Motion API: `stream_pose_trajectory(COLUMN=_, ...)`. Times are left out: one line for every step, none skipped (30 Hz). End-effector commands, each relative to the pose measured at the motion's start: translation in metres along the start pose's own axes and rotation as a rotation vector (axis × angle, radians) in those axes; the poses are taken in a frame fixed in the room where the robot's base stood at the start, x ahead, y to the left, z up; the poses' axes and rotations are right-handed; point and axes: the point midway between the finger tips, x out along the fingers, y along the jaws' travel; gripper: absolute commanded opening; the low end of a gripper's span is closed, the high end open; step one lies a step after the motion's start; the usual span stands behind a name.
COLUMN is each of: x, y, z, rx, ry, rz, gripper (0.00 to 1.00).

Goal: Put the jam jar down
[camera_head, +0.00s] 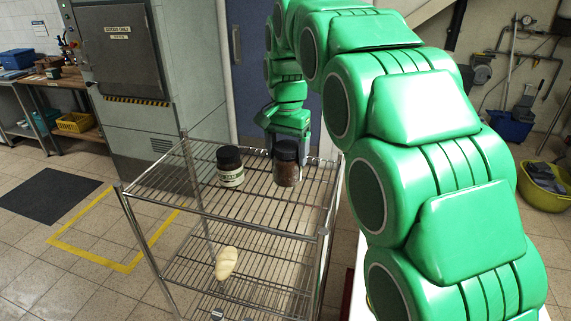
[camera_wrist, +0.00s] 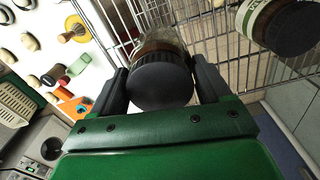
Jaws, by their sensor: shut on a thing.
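The jam jar (camera_head: 287,170), dark brown with a black lid, is at the right part of the wire rack's top shelf (camera_head: 262,218). In the wrist view the jar's black lid (camera_wrist: 160,85) sits between both fingers. My gripper (camera_wrist: 160,88) is shut on it; in the head view my gripper (camera_head: 290,135) reaches it from behind. The jar looks upright, at or just above the wires; I cannot tell whether its base touches them.
A second dark-lidded jar with a pale label (camera_head: 230,167) stands left of the jam jar, also in the wrist view (camera_wrist: 285,25). A pale loaf-shaped item (camera_head: 227,263) lies on the lower shelf. The top shelf's front and left are bare. A grey cabinet (camera_head: 128,75) stands behind.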

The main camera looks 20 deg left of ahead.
Motion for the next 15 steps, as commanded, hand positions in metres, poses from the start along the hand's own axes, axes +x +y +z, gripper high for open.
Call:
stream_pose_trajectory(x=0.004, y=-0.003, z=-0.003, rx=0.0, ry=-0.001, rz=0.0, gripper=0.17)
stream_pose_trajectory(x=0.007, y=-0.004, z=-0.004, rx=-0.001, ry=-0.001, rz=0.0, gripper=0.17)
stream_pose_trajectory(x=0.009, y=-0.005, z=-0.006, rx=-0.001, ry=-0.001, rz=0.0, gripper=0.17)
stream_pose_trajectory(x=0.011, y=-0.006, z=-0.007, rx=0.0, ry=-0.001, rz=0.001, gripper=0.17)
stream_pose_trajectory(x=0.012, y=-0.006, z=-0.008, rx=0.0, ry=0.0, rz=0.0, gripper=0.17)
stream_pose_trajectory(x=0.013, y=-0.007, z=-0.009, rx=0.0, ry=0.0, rz=0.0, gripper=0.17)
stream_pose_trajectory(x=0.013, y=-0.007, z=-0.009, rx=0.0, ry=0.0, rz=0.0, gripper=0.17)
stream_pose_trajectory(x=0.014, y=-0.007, z=-0.009, rx=0.0, ry=0.0, rz=0.0, gripper=0.17)
stream_pose_trajectory(x=0.015, y=-0.008, z=-0.01, rx=0.0, ry=0.0, rz=0.0, gripper=0.17)
stream_pose_trajectory(x=0.015, y=-0.008, z=-0.01, rx=0.0, ry=0.0, rz=0.0, gripper=0.17)
stream_pose_trajectory(x=0.017, y=-0.009, z=-0.011, rx=0.0, ry=0.0, rz=0.0, gripper=0.17)
stream_pose_trajectory(x=0.018, y=-0.009, z=-0.012, rx=0.0, ry=0.0, rz=0.001, gripper=0.17)
stream_pose_trajectory(x=0.02, y=-0.01, z=-0.013, rx=0.0, ry=0.0, rz=0.001, gripper=0.17)
stream_pose_trajectory(x=0.022, y=-0.011, z=-0.014, rx=0.0, ry=0.0, rz=0.001, gripper=0.17)
stream_pose_trajectory(x=0.026, y=-0.011, z=-0.014, rx=0.0, ry=0.0, rz=0.001, gripper=0.17)
